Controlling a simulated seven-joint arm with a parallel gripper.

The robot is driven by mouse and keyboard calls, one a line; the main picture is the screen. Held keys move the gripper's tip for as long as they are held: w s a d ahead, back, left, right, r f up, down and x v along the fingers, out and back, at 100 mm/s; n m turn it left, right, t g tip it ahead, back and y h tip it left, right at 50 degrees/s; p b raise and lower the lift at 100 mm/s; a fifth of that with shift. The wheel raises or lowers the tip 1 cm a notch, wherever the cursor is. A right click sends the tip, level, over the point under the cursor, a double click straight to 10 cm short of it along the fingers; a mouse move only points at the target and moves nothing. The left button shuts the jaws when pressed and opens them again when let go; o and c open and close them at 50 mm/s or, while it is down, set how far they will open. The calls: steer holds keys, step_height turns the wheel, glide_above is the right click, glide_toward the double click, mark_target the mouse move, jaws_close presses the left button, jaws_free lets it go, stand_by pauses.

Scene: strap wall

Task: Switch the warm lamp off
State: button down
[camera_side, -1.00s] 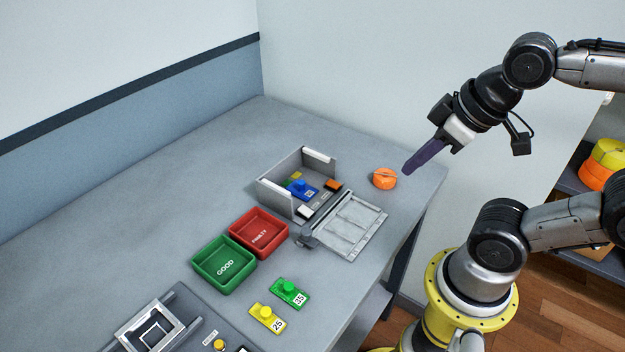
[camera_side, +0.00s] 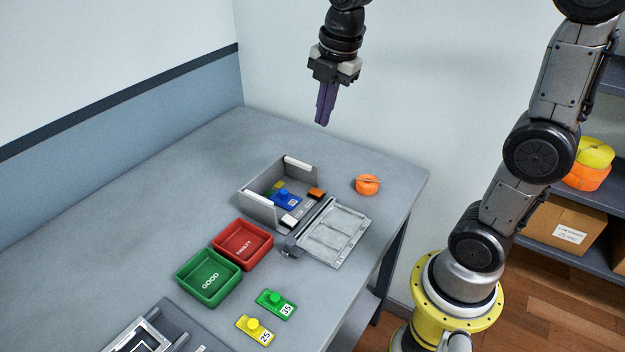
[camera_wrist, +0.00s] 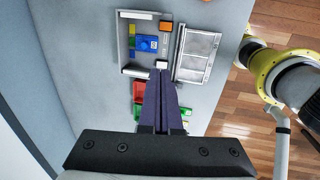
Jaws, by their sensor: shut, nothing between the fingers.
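No lamp shows in either view. A grey open-topped box (camera_side: 262,207) stands near the table's right edge. Along its right side sit an orange block (camera_side: 316,193) at the far end and a white block (camera_side: 290,220) at the near end, with small labels between them that I cannot read. In the wrist view the orange block (camera_wrist: 166,27) and the white block (camera_wrist: 162,65) show just beyond my fingertips. My gripper (camera_side: 322,118), with dark purple fingers, is shut and empty, pointing down high above the box and touching nothing.
A blue piece (camera_side: 285,200) lies inside the box. A hinged grey lid (camera_side: 330,235) lies open beside it. An orange roll (camera_side: 367,184) stands behind. Red (camera_side: 243,244) and green (camera_side: 208,279) trays, green (camera_side: 276,304) and yellow (camera_side: 255,331) pieces lie nearer.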

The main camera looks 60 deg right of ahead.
steer(key=g, duration=0.2)
glide_above(313, 190)
step_height(313, 190, down, 7)
steer(key=shift+w+f, duration=0.1)
steer(key=shift+f, duration=0.4)
step_height(313, 190, down, 14)
stand_by(0.4)
steer(key=shift+f+g, duration=0.25)
steer(key=shift+g, duration=0.25)
